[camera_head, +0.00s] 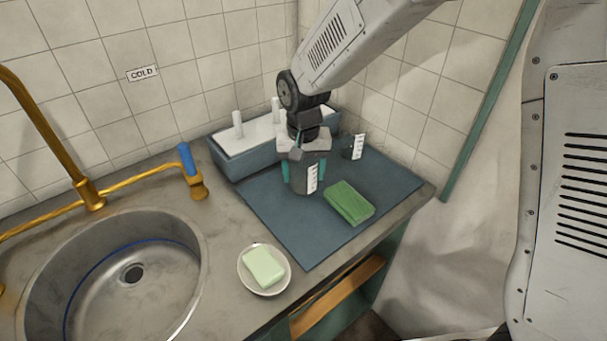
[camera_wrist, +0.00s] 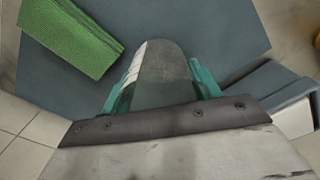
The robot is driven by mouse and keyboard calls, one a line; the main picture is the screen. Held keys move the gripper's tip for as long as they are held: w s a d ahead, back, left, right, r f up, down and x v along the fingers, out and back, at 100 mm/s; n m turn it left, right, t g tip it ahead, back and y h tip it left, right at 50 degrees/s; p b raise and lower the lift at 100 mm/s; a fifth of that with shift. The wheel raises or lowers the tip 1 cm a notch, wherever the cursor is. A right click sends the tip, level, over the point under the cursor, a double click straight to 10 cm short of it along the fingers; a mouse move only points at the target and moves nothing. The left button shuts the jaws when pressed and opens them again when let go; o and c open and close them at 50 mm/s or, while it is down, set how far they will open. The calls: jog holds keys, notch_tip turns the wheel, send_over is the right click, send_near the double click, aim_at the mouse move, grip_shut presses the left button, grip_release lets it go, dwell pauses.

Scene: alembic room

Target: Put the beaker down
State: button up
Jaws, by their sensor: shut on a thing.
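My gripper (camera_head: 303,171) points down over the blue-grey mat (camera_head: 266,213), with its teal fingers shut on a grey beaker (camera_head: 301,184) with a white scale strip. The beaker is upright, and its base is at or just above the mat; I cannot tell if it touches. In the wrist view the beaker (camera_wrist: 162,78) sits between the two teal fingers (camera_wrist: 162,88), and its lower part is hidden.
A second beaker (camera_head: 356,147) stands behind right on the mat. A green sponge (camera_head: 349,203) lies close at the front right. A drying rack (camera_head: 236,160) with white pegs stands behind left. A soap dish (camera_head: 283,285) and sink (camera_head: 180,225) are farther left; the mat's front left is clear.

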jog(key=shift+f, duration=0.65)
jog(key=shift+f, duration=0.1)
jog(key=o, duration=1.2)
notch_tip(320, 180, up, 12)
jog(key=s+d+r, duration=0.5)
jog(key=s+d, duration=0.1)
jog(key=d, duration=0.2)
jog(key=shift+t, duration=0.5)
jog(key=s+d, duration=0.4)
jog(key=s, duration=0.3)
jog(key=s+d+r, duration=0.1)
jog(key=s+d, duration=0.4)
jog(key=s, duration=0.2)
jog(key=s+d, duration=0.5)
jog(key=s, duration=0.2)
jog(key=shift+s+d+r, duration=0.1)
jog(key=shift+d+r, duration=0.1)
